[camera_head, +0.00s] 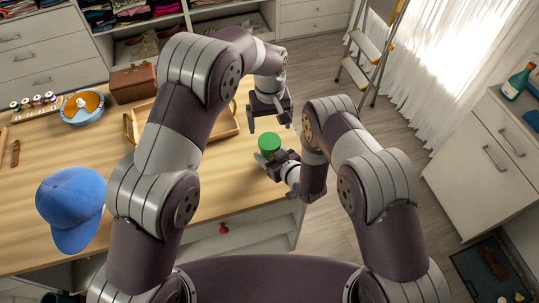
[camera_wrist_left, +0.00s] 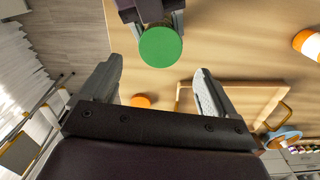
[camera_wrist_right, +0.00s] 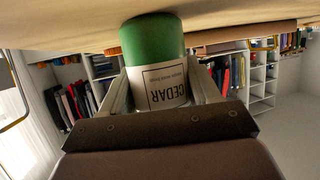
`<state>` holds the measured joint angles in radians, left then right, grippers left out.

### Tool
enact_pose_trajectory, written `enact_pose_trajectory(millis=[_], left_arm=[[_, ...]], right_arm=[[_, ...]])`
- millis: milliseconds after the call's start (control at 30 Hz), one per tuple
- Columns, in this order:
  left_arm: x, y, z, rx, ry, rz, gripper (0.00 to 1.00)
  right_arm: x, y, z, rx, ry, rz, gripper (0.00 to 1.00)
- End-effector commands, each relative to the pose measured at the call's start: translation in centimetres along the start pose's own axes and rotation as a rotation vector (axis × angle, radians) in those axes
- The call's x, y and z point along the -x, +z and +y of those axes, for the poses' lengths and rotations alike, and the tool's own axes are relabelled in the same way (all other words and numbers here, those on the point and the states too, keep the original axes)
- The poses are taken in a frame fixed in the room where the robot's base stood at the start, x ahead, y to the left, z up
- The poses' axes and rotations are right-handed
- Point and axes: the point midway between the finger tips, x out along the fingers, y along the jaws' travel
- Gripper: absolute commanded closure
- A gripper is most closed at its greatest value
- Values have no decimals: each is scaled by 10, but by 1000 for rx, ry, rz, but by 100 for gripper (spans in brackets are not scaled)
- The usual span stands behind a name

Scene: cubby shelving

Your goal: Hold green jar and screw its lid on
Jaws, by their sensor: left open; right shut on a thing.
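The green jar (camera_head: 269,145) is upright at the table's right edge, its round green top facing up. My right gripper (camera_head: 284,164) is shut on it. In the right wrist view the jar (camera_wrist_right: 152,42) shows green with a white CEDAR label, inverted in that picture. My left gripper (camera_head: 270,122) is open and empty, pointing down just above and behind the jar. In the left wrist view the jar's flat green top (camera_wrist_left: 160,47) lies beyond the open fingers, apart from them. Whether this top is the separate lid I cannot tell.
A wooden tray (camera_wrist_left: 258,88) lies behind my left arm. An orange-and-white container (camera_wrist_left: 307,44) and a small orange item (camera_wrist_left: 141,101) show in the left wrist view. A blue cap (camera_head: 72,205), a brown box (camera_head: 133,83) and a blue-orange dish (camera_head: 83,107) are further left.

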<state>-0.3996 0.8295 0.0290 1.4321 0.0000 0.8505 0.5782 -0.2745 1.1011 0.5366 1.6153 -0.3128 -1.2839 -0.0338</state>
Motion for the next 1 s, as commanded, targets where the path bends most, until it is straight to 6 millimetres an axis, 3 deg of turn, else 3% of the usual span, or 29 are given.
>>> enact_pose_trajectory(millis=[133, 467, 800, 1000], left_arm=[[10, 1, 0, 134, -2, -1, 10], [6, 1, 0, 137, -3, -2, 10], [-46, 1, -1, 136, -3, -3, 10], [-66, 1, 0, 136, -2, -2, 10]], right_arm=[[0, 0, 0, 0, 0, 0, 100], [0, 0, 0, 0, 0, 0, 100], [0, 0, 0, 0, 0, 0, 100], [0, 0, 0, 0, 0, 0, 100]])
